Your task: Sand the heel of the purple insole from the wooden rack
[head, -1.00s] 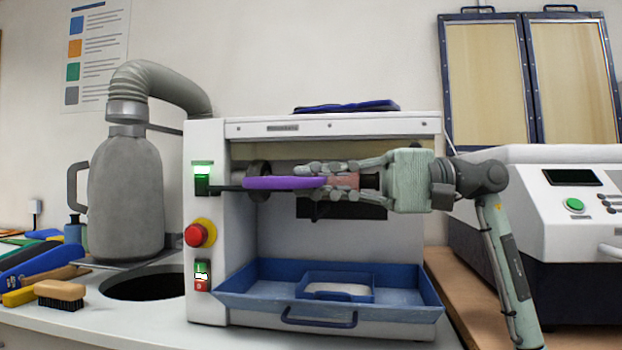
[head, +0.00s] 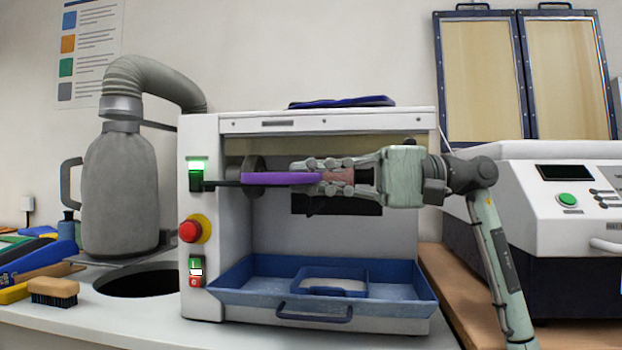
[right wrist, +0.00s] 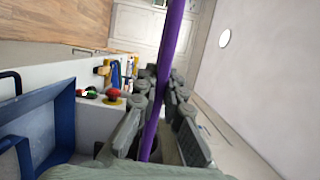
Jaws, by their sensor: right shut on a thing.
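The purple insole (head: 280,179) lies level in front of the sanding machine's opening, edge-on in the head view. My right gripper (head: 325,177) is shut on its right end and holds it. The insole's left end is at the dark sanding wheel (head: 254,172) and the dark bar beside it; whether it touches the wheel cannot be told. In the right wrist view the insole (right wrist: 168,70) runs up from between the fingers (right wrist: 160,92). The sanding machine (head: 325,124) is white, with a green lamp (head: 197,165) lit. My left gripper is not in view.
A blue tray (head: 315,310) sits below the opening. A red stop button (head: 190,231) is on the machine's left front. A grey dust canister (head: 118,195) stands at the left, near a brush (head: 53,290) and a dark round hole. Another white machine (head: 560,215) stands at the right.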

